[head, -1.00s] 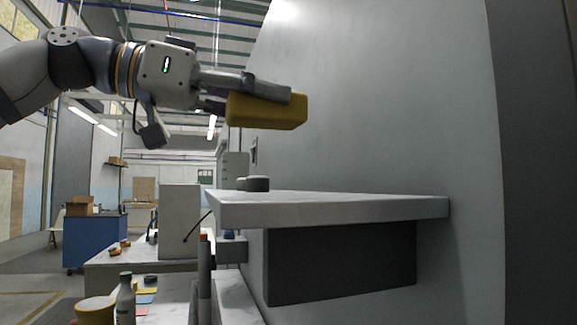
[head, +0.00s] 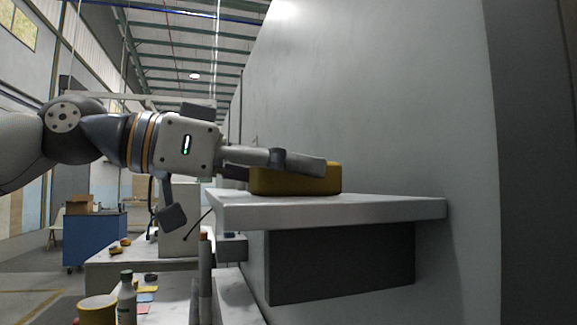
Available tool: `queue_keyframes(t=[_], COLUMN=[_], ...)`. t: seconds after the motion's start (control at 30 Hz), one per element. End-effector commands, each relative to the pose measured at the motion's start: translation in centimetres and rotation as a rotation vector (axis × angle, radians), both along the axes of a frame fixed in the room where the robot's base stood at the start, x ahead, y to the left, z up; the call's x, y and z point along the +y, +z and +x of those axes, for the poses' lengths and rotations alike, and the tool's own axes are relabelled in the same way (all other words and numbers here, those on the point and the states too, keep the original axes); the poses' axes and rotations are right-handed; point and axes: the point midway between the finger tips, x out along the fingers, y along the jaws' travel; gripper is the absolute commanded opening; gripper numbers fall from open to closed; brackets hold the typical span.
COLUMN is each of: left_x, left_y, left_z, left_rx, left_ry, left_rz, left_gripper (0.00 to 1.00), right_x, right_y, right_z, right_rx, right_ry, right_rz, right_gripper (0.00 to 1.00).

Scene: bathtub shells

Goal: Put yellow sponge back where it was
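The yellow sponge (head: 296,182) is at the top of the grey wall shelf (head: 400,208), resting on it or just touching it, near the middle of its length. My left gripper (head: 290,165) reaches in from the left, level with the sponge, with one finger along the sponge's near upper side. The other finger is mostly hidden behind, so its grip on the sponge is only partly visible. My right gripper is not in view.
A dark block (head: 340,262) is under the shelf. Below left are a workbench (head: 110,262), a bottle (head: 126,300) and a yellow cup-like object (head: 97,309). The shelf's right part is clear. A grey wall (head: 420,110) rises behind it.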

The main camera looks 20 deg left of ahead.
Motion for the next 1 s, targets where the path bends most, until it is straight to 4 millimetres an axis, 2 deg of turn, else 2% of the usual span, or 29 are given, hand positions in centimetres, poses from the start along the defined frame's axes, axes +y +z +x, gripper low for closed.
queue_keyframes(t=[0.27, 0.6, 0.7, 0.83, 1.0], left_x=[0.5, 7.5, 8.9, 9.8, 9.9], left_y=[0.3, 1.6, 1.8, 1.9, 1.9], left_z=[-0.3, -5.0, -6.0, -6.6, -6.7], left_rx=[-0.001, -0.004, -0.002, 0.000, 0.001], left_ry=[0.001, 0.002, 0.001, -0.001, -0.001], left_rz=[-0.001, -0.003, -0.002, 0.000, 0.001], left_gripper=[0.71, 0.71, 0.71, 0.71, 0.71], right_x=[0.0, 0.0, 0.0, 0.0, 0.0], right_y=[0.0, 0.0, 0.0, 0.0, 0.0], right_z=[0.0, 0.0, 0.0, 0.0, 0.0], right_rx=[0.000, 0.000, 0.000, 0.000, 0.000], right_ry=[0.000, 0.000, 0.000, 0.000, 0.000], right_rz=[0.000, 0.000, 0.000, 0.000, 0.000], right_gripper=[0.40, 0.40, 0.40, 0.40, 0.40])
